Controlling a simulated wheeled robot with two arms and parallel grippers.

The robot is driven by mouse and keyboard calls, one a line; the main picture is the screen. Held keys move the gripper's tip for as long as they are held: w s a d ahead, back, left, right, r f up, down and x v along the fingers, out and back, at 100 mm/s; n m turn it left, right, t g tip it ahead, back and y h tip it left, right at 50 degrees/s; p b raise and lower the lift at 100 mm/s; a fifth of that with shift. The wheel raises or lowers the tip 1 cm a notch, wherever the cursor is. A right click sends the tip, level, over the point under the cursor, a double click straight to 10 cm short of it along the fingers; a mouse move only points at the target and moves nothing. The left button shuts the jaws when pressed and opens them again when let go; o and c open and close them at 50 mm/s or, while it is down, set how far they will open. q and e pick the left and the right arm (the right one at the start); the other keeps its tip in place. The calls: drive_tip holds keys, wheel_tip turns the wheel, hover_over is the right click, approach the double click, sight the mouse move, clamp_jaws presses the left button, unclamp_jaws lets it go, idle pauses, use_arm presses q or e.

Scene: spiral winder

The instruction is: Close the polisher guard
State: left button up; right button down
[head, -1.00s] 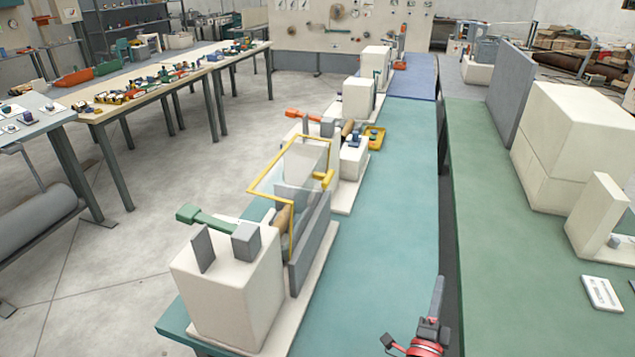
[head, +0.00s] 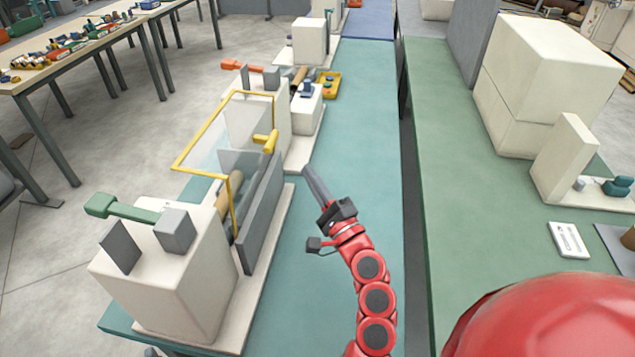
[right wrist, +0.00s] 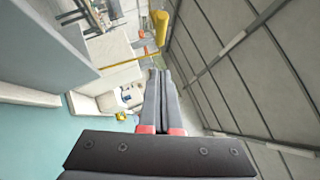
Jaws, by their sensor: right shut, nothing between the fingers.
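The polisher guard is a yellow frame (head: 203,135) with a clear panel, raised and jutting out to the left above the polisher. Its yellow handle (head: 266,142) is on the side facing me. The polisher's cream body (head: 165,275) stands on the teal bench, with a grey panel (head: 262,220) along its right side. My right gripper (head: 310,172) is shut and empty above the bench, right of the handle and apart from it. In the right wrist view the closed fingers (right wrist: 160,74) point toward the handle (right wrist: 160,28). My left gripper is not in view.
A green lever (head: 120,208) and grey blocks top the polisher's near end. Another cream machine with a yellow tray (head: 329,84) stands behind. The teal bench (head: 355,130) is clear to the right. A green bench (head: 450,190) with cream blocks lies farther right.

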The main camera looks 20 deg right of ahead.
drive_tip(key=w+a+r+p, duration=0.3)
drive_tip(key=w, duration=0.3)
drive_tip(key=shift+a, duration=0.15)
drive_tip(key=shift+s+r, duration=0.1)
